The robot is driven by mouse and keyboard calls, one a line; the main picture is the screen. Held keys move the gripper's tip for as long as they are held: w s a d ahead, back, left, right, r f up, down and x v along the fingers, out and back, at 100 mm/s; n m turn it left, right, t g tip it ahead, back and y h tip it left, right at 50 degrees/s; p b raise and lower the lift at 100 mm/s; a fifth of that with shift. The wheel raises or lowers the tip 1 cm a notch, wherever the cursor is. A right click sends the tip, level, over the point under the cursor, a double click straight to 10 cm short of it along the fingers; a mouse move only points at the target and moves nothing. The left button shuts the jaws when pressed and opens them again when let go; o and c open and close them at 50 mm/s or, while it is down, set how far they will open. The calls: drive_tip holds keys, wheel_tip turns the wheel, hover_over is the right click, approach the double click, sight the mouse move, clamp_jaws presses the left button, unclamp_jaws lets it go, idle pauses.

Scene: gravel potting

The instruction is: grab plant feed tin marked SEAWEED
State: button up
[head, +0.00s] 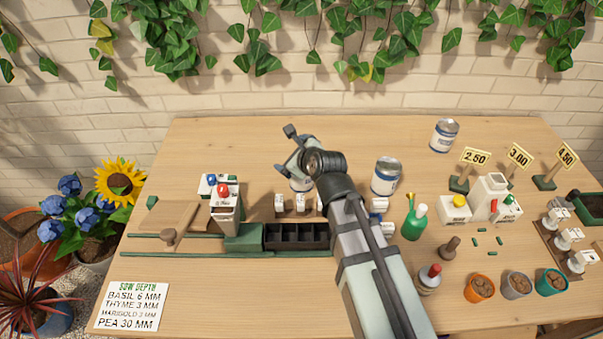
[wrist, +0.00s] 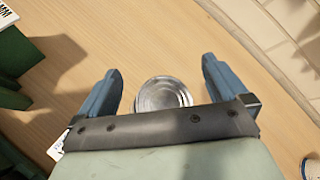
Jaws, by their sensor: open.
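Three pale tins with blue bands stand on the table. One tin (head: 301,184) is partly hidden under my gripper (head: 288,151) in the head view. A second tin (head: 386,176) stands to its right, and a third tin (head: 444,135) is farther back right. Their lettering is too small to read, so I cannot tell which is marked SEAWEED. In the wrist view, a round silver tin lid (wrist: 162,94) shows between the two blue fingers of my gripper (wrist: 161,66). The fingers are spread with a gap on each side of it.
A black compartment tray (head: 297,237) and small white labelled blocks (head: 300,203) are in front of the tin. A green bottle (head: 415,222) stands to the right, near price signs (head: 475,157). The table's back left is clear.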

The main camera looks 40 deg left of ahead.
drive_tip(key=d+m+g, duration=0.2)
drive_tip(key=d+m, duration=0.2)
drive_tip(key=d, duration=0.3)
hover_over(298, 186)
drive_tip(key=w+a, duration=0.2)
drive_tip(key=w, duration=0.1)
drive_tip(key=shift+w+d+f+m, duration=0.1)
drive_tip(key=shift+f+m, duration=0.2)
drive_tip(key=shift+f, duration=1.65)
drive_tip(key=c, duration=1.2)
